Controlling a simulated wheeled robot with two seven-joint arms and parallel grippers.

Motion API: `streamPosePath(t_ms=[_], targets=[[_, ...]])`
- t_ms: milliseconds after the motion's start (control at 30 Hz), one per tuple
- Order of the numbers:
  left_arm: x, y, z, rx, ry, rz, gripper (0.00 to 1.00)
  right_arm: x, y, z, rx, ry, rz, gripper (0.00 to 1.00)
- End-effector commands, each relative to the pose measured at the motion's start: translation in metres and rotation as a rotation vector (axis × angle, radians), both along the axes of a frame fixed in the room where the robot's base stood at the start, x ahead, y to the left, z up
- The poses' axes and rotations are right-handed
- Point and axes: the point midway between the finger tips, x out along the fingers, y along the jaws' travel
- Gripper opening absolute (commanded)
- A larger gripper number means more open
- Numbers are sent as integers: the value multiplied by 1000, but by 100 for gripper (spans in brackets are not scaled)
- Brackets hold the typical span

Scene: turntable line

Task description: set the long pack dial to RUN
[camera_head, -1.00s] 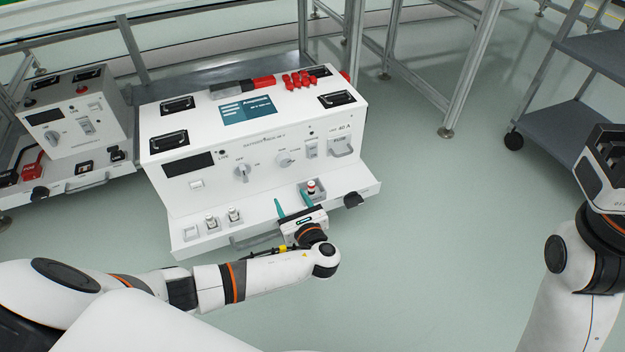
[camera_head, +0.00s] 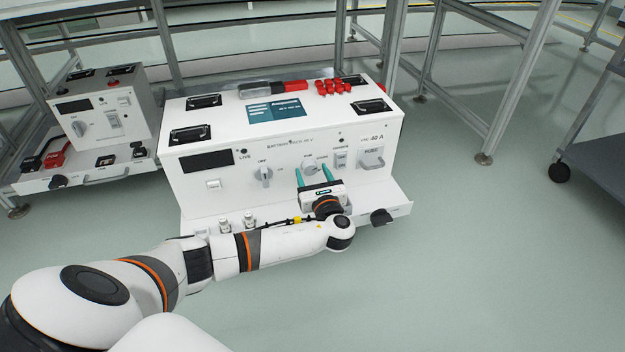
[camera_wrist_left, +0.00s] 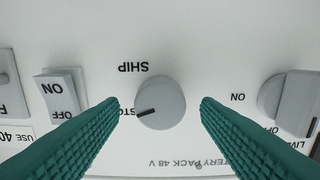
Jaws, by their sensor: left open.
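The long white battery pack (camera_head: 290,130) stands in front of me, and its dial (camera_head: 309,163) is on the sloped front face. In the left wrist view the grey round dial (camera_wrist_left: 160,102) sits between my fingers, with its dark mark toward the partly hidden label starting "STO". The label "SHIP" is above it there, upside down; no RUN label is readable. My left gripper (camera_head: 313,172) is open with teal fingers reaching toward the dial. In the left wrist view its fingers (camera_wrist_left: 160,105) flank the dial with gaps on both sides, not touching it.
A LIVE on/off knob (camera_head: 264,176) sits left of the dial and a rocker switch (camera_head: 341,160) to its right, beside the fuse (camera_head: 371,158). A smaller pack (camera_head: 100,108) stands at the left. A dark cart (camera_head: 600,155) is at the far right; open floor lies before it.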

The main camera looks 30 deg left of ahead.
Motion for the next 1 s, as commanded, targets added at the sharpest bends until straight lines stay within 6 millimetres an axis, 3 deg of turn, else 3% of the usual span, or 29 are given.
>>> streamPosePath(t_ms=[367,667,1000], targets=[[5,6,1,-1,1,0,57,-1,0,-3,0,-2,0,0],[5,6,0,-1,0,0,14,-1,0,-3,0,-3,0,0],[4,6,1,-37,-40,2,14,-1,0,3,0,-3,0,0]])
